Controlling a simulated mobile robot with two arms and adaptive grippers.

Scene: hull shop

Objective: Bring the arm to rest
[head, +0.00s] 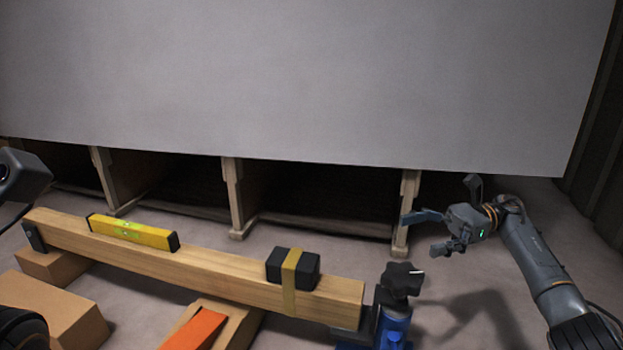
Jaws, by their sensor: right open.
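My right arm (540,262) comes in from the lower right, dark grey. Its gripper (443,215) is open and empty, its fingers spread, in front of a wooden post and above the floor. It is apart from the blue device (393,328) with a black knob (402,280) below it to the left. A dark grey arm part of mine shows at the left edge, but no left gripper can be seen.
A wooden beam (205,268) crosses the front, bearing a yellow level (133,232) and a black block (308,270) with a tan strap. An orange wedge (196,330) lies below. A large grey panel (300,80) stands behind on wooden posts. Floor right of the knob looks clear.

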